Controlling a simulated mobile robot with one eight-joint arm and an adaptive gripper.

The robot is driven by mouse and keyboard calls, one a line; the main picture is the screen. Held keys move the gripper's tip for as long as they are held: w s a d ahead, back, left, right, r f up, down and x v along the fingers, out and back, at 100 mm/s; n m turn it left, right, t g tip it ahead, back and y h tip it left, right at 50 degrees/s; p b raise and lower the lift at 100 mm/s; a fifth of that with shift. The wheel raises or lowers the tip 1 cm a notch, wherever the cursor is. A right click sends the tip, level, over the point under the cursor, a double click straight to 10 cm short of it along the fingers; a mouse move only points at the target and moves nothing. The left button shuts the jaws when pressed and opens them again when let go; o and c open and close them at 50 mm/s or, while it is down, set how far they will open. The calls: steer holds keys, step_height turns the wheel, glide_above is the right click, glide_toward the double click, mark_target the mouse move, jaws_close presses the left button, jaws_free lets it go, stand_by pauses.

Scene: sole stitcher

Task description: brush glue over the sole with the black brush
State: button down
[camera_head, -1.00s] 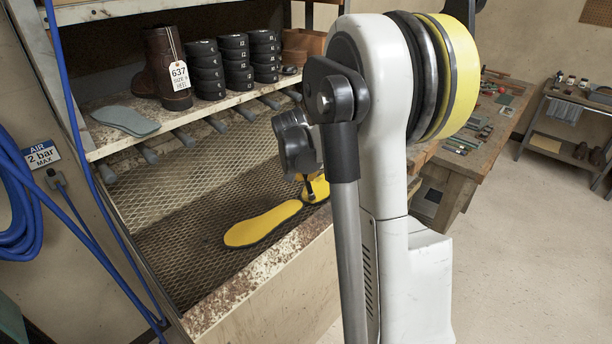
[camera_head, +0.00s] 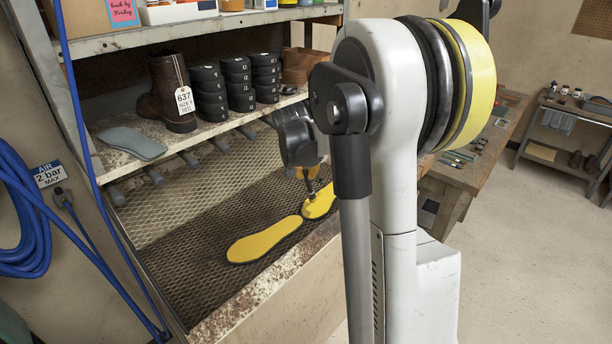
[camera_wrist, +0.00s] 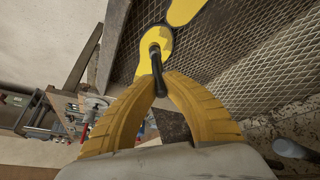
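The sole (camera_head: 262,243) lies flat on the mesh bench with a yellow top face and dark rim. Its wide end is at left, its smaller end (camera_head: 318,205) at right; the sole (camera_wrist: 184,10) also shows at the top of the wrist view. My gripper (camera_head: 309,172) is over the smaller end. In the wrist view, its yellow fingers (camera_wrist: 157,88) are closed around the black brush (camera_wrist: 156,66). The brush points down at the yellow surface; I cannot tell whether its tip touches. My arm hides part of the bench in the head view.
A shelf (camera_head: 210,130) above the bench holds a brown tagged boot (camera_head: 172,92), stacked black blocks (camera_head: 207,93) and a grey insole (camera_head: 131,143). Grey rods stick out beneath it. A blue hose (camera_head: 22,215) hangs at left. The mesh (camera_head: 175,215) left of the sole is clear.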

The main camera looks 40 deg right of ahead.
steer(key=shift+r, duration=0.35)
step_height(320, 180, up, 6)
steer(key=p, duration=0.4)
steer(key=shift+r+p, duration=0.1)
steer(key=shift+p, duration=0.2)
steer(key=c, duration=2.2)
jaws_free()
